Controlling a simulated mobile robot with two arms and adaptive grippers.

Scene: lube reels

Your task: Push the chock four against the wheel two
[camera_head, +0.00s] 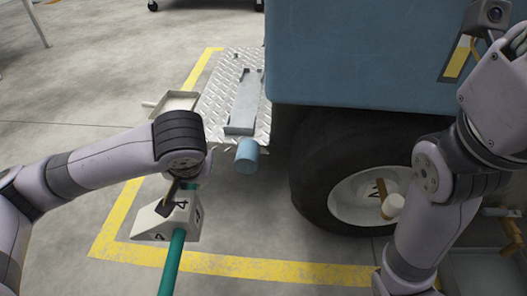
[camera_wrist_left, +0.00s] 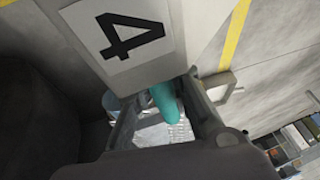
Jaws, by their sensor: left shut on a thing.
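Chock four (camera_head: 152,226), a pale wedge marked 4, sits on the floor at lower left, inside the yellow line. A teal bar (camera_head: 172,265) runs from it towards the bottom edge. My left gripper (camera_head: 174,196) is at the chock's upper side. In the left wrist view the chock's label (camera_wrist_left: 124,33) is close, and the fingers (camera_wrist_left: 168,112) are shut around the teal bar (camera_wrist_left: 163,102) beside the chock. The dark tyre (camera_head: 313,180) with a pale rim stands right of the chock, with a gap between; its mark is unclear. My right gripper is out of view.
A blue vehicle body (camera_head: 360,55) overhangs the tyre. A shallow tray (camera_head: 180,102) stands behind. Yellow lines (camera_head: 230,266) mark the floor.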

